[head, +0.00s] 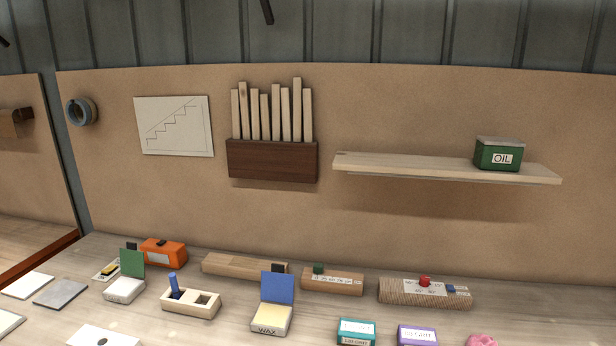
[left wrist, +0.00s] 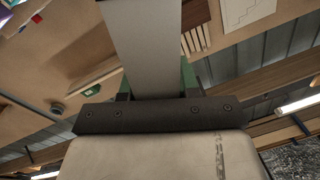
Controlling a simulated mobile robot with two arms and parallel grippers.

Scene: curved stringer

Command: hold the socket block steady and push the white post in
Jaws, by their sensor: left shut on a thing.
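My left gripper (left wrist: 157,88) shows only in the left wrist view, as a dark bar with screws and short fingers. It is shut on a plain pale grey piece (left wrist: 145,45) that runs up out of the top of the picture. I cannot tell whether this piece is the socket block or the white post. Some green shows beside and behind it. Neither gripper shows in the head view, and my right gripper is in no view.
Behind, a shelf (head: 430,170) carries a green oil tin (head: 498,154), beside a rack of wooden strips (head: 271,160).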

